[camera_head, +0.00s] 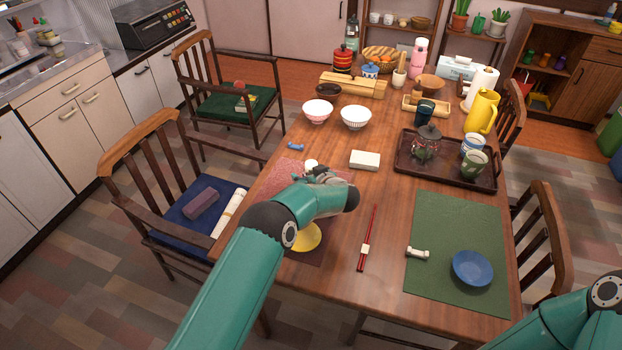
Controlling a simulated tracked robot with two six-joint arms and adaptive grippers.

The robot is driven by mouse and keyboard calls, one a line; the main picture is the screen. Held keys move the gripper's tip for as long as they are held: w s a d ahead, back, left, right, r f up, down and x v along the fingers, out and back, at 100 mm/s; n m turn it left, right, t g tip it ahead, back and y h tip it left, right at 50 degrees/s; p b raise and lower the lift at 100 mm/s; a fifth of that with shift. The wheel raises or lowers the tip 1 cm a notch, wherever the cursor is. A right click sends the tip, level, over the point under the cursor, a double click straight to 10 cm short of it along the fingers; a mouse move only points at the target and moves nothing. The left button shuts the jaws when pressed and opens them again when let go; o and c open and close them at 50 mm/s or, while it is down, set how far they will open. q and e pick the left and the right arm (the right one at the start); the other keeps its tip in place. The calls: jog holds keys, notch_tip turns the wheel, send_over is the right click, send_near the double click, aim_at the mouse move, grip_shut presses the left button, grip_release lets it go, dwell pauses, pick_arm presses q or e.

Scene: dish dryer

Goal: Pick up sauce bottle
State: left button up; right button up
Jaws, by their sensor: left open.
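My left arm reaches in from the bottom over the table. My left gripper (317,176) is over the reddish placemat (285,178), largely hidden behind its own wrist. A small white rounded thing (311,165) shows just beyond its fingers; I cannot tell if it is the sauce bottle's top or whether the fingers touch it. No sauce bottle can be made out for certain. My gripper is open. Part of my right arm shows at the lower right, its gripper out of the picture.
A yellow dish (309,238) is partly under my left arm. A dark tray (405,172) with cups and a glass pot stands right. A blue bowl (472,268) sits on the green mat (430,220).

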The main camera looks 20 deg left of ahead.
pick_arm(q)
jog(key=shift+w+a+f, duration=0.1)
jog(key=shift+w+a, duration=0.05)
jog(key=c, duration=1.3)
jog(key=shift+c, duration=0.2)
jog(key=shift+r, duration=0.25)
